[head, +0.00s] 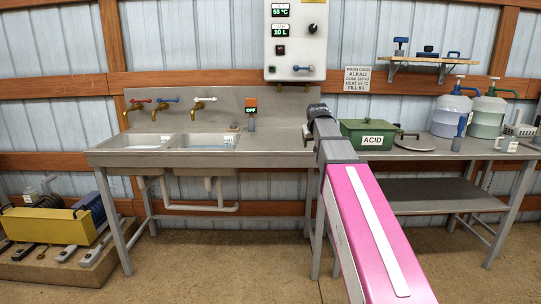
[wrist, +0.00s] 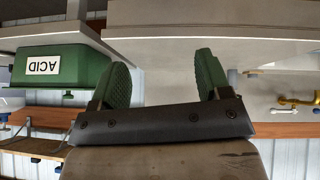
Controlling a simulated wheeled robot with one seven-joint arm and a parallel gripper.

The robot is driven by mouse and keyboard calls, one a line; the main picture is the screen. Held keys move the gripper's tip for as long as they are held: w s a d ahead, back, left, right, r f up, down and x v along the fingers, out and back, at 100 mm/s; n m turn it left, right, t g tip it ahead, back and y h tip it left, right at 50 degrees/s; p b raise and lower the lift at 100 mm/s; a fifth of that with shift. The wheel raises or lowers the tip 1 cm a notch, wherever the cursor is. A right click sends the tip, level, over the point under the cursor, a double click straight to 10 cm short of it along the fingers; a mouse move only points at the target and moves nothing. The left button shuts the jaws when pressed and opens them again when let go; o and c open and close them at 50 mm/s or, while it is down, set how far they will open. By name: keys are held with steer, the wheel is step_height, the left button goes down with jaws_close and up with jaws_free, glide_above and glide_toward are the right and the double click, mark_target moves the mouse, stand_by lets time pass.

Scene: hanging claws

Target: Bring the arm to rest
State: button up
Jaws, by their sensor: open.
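My gripper (wrist: 162,72) shows in the wrist view, its two green ribbed fingers apart with nothing between them. The wrist picture is upside down. In the head view my pink arm reaches forward from the bottom right, and its dark wrist end is over the bench, left of the green ACID box (head: 367,134). The fingers cannot be made out there. The ACID box also shows in the wrist view (wrist: 68,85), to the left of the fingers and apart from them.
A steel double sink (head: 180,143) with several coloured taps is left of my arm. A control box (head: 296,40) hangs above. Jugs (head: 488,113) stand on the right bench (head: 430,150). A yellow crate (head: 42,226) sits low left. The floor ahead of the benches is clear.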

steer(key=s+f+g, duration=0.2)
steer(key=s+f, duration=0.3)
steer(key=f, duration=0.6)
steer(key=s+f+g, duration=0.1)
steer(key=s+f, duration=0.5)
steer(key=f, duration=0.5)
steer(key=s+f+m+g, duration=0.1)
steer(key=s+f+g, duration=0.3)
steer(key=s+f, duration=1.4)
steer(key=shift+d+y, duration=0.3)
steer(key=shift+y, duration=0.1)
